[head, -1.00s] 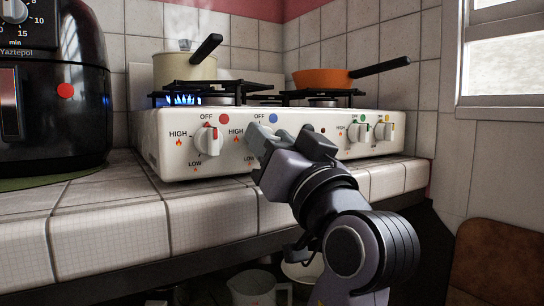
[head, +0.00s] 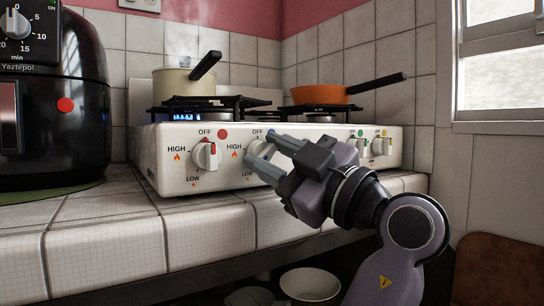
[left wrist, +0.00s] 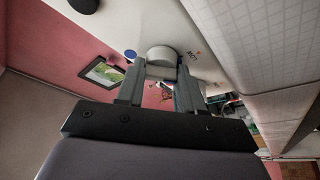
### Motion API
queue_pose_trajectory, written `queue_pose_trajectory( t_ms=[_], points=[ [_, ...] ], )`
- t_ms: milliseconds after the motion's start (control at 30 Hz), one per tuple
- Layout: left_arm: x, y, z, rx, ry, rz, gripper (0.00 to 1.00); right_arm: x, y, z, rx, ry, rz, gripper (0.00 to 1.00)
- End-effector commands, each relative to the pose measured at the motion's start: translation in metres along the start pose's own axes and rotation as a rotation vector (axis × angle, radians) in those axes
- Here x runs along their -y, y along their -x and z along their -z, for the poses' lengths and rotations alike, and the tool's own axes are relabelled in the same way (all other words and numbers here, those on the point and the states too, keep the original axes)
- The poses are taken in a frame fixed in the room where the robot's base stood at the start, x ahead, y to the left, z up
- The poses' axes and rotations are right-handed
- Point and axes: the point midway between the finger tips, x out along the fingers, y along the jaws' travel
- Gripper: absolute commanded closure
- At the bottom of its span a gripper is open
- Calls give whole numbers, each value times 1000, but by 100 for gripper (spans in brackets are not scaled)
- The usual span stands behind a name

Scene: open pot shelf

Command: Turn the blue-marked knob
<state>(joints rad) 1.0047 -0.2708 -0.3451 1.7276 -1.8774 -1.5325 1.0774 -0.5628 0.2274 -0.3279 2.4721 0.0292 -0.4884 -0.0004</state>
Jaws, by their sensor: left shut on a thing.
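The blue-marked knob (head: 259,149) is white and sits on the front panel of the stove (head: 172,172), second from the left. Its blue dot (head: 271,132) is partly covered by a finger in the head view; it also shows in the left wrist view (left wrist: 130,54). My left gripper (head: 258,150) comes in from the right and is shut on the knob, one finger above and one below. In the left wrist view the knob (left wrist: 160,54) sits between the fingertips. Its pointer is hidden. My right gripper is not in view.
A red-marked knob (head: 206,156) is close on the left; green-marked (head: 358,147) and yellow-marked (head: 381,146) knobs are to the right. A cream pot (head: 184,84) stands over a blue flame. An orange pan (head: 318,95) is at right. A black air fryer (head: 60,110) stands at left.

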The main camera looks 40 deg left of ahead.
Motion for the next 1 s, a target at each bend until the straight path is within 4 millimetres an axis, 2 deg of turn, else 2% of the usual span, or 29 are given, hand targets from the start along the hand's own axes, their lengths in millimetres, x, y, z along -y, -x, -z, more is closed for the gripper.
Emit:
queue_pose_trajectory(
  t_ms=[433, 1000],
  points=[
    [-1, 0, 0, 1, 270, 111, 94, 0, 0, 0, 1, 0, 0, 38],
    [-1, 0, 0, 2, 336, 139, 94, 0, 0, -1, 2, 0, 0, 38]
  ],
)
